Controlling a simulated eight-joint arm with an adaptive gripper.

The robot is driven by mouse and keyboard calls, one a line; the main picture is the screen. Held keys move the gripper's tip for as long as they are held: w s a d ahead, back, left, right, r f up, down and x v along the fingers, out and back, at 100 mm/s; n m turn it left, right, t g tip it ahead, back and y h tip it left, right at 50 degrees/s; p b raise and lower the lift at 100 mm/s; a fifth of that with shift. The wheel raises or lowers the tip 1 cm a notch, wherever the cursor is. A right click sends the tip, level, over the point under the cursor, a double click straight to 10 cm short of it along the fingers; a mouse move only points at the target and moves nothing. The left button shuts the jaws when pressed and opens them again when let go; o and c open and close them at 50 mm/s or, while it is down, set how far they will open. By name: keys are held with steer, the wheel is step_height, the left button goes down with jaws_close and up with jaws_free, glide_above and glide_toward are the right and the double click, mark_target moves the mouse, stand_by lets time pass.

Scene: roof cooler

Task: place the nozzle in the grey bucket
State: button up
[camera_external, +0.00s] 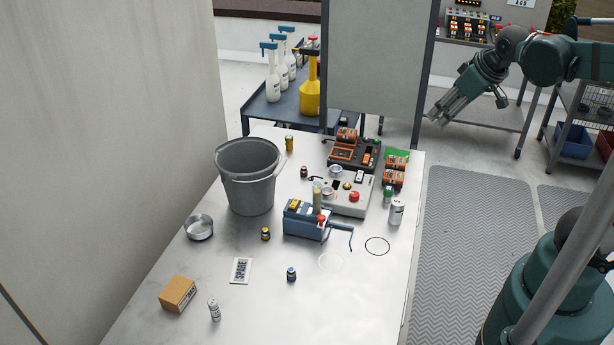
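The grey bucket (250,191) stands upright at the left back of the metal table, its mouth open upward and its handle hanging across the front. Its floor is hidden. I cannot pick out the nozzle with certainty; a small olive-yellow upright cylinder (317,197) at the blue cranked device might be it, but it is too small to tell. My gripper (435,115) hangs in the air at the upper right, beyond the table's right edge and well away from the bucket. Nothing shows between its fingers, and their spacing is unclear.
The blue cranked device (305,222), a grey control box (347,200) and orange modules crowd the table's middle and back. A metal dish (199,227), small jars, a cardboard box (178,294) and cans stand around. A grey panel (375,65) rises behind. The front right table is clear.

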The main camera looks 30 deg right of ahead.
steer(key=s+d+f+m+t+b, duration=0.1)
steer(key=s+d+f+m, duration=0.2)
steer(key=s+d+f, duration=0.1)
steer(key=shift+s+f+h+b, duration=0.35)
steer(key=shift+s+f, duration=0.3)
steer(key=shift+s, duration=0.55)
